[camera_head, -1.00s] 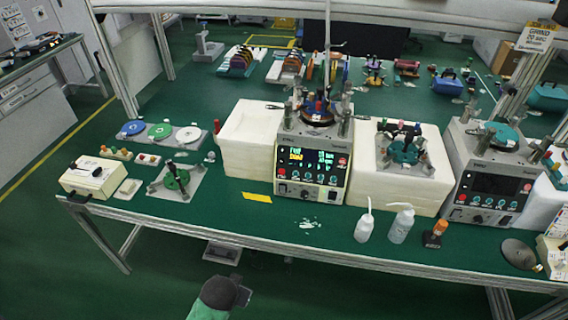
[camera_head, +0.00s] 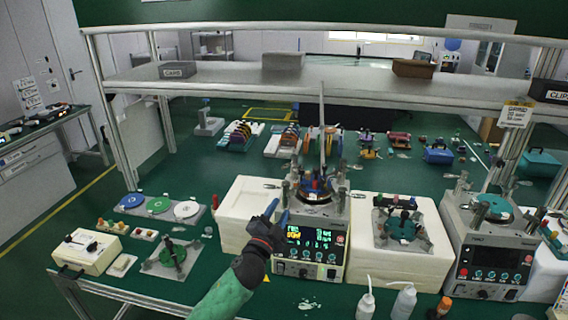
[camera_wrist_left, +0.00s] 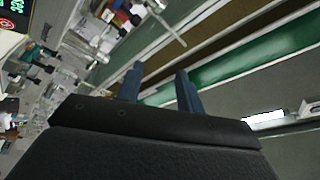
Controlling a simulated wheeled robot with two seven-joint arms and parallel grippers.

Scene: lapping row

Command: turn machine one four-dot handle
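Machine one appears to be the polishing machine (camera_head: 312,245) with the lit display in the middle of the bench. On top it carries a round plate with dark, red and blue handle-like parts (camera_head: 317,184) between metal posts. Dots on any handle are too small to make out. My left gripper (camera_head: 277,212) is in front of the machine's upper left side, apart from the handles as far as I can tell. Its two blue fingers stand apart with nothing between them in the left wrist view (camera_wrist_left: 158,88). My right gripper is not in view.
A white block (camera_head: 236,208) stands left of the machine, another (camera_head: 385,258) on its right. A second machine (camera_head: 490,250) stands further right. White bottles (camera_head: 404,301) stand at the front edge. A shelf (camera_head: 330,82) spans above the bench.

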